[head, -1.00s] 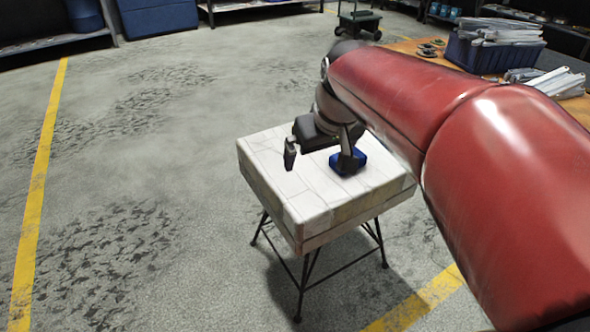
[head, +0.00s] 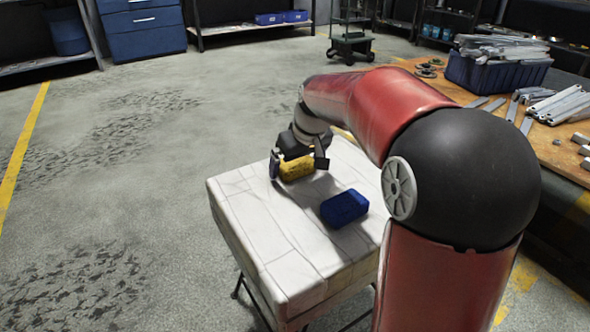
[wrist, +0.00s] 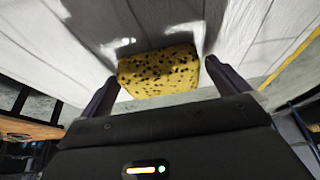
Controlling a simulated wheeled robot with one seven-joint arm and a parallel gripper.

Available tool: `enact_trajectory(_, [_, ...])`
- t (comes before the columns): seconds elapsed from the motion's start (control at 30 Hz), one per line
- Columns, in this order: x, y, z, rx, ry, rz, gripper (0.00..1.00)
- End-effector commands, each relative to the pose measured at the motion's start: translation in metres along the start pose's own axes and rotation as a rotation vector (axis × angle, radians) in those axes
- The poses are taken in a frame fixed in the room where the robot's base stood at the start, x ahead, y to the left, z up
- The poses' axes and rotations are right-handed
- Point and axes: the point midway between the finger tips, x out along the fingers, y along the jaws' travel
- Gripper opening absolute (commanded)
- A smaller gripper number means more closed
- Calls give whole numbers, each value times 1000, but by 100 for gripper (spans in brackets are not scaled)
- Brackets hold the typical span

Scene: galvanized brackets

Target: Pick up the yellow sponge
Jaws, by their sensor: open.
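The yellow sponge (head: 297,169) with dark specks lies on the white-topped small table (head: 262,228), near its far edge. My gripper (head: 299,166) is open at the sponge, with one finger on each side of it in the head view. In the wrist view the sponge (wrist: 158,72) lies between the two finger tips of my gripper (wrist: 166,88), with a gap showing on each side. I cannot tell how far the fingers reach down beside it. A blue sponge-like block (head: 344,208) lies on the same table, to the right and nearer.
A wooden bench (head: 545,140) at the right holds a dark blue bin (head: 497,76) of metal brackets and loose brackets. A wheeled cart (head: 350,45) stands at the back. The floor (head: 130,190) left of the table is clear.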

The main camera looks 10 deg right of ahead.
Motion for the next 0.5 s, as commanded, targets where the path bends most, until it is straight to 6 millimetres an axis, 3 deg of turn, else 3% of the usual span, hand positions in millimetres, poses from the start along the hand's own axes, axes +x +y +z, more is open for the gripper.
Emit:
enact_trajectory(0.23, [4, 0, 0, -1, 1, 1, 100])
enact_trajectory(0.5, [4, 0, 0, 0, 1, 1, 65])
